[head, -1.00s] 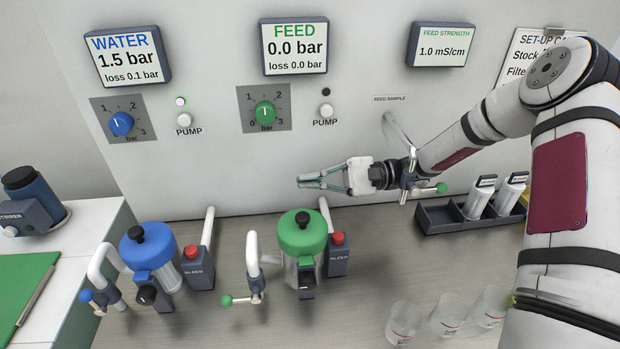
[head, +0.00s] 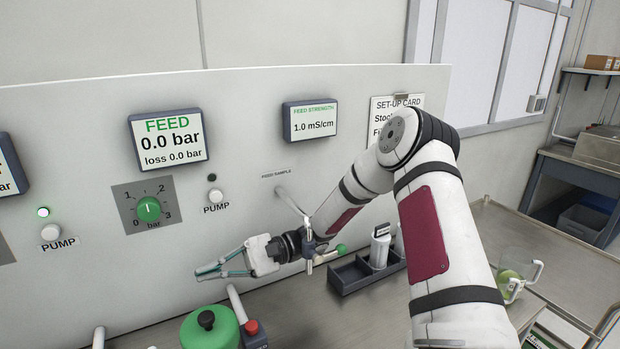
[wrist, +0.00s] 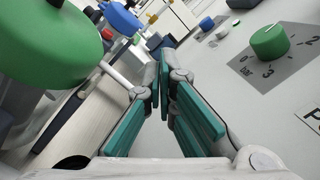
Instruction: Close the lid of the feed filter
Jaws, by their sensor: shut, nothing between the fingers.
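The feed filter's green lid (head: 209,330) with its black knob is at the bottom edge of the head view. The body below it is cut off there. In the wrist view the green lid (wrist: 50,42) fills the upper left, close to the camera. Whether the lid is fully seated cannot be told. My gripper (head: 200,273) is shut and empty, above the filter and in front of the panel, apart from the lid. In the wrist view its teal fingers (wrist: 164,75) meet at the tips.
The feed dial (head: 149,209) and feed display (head: 167,138) are on the panel behind. A sample tap with a green handle (head: 341,249) is close to my wrist. A dark rack (head: 352,277) stands to the right. A jug (head: 513,280) sits at far right. The blue filter (wrist: 120,18) shows in the wrist view.

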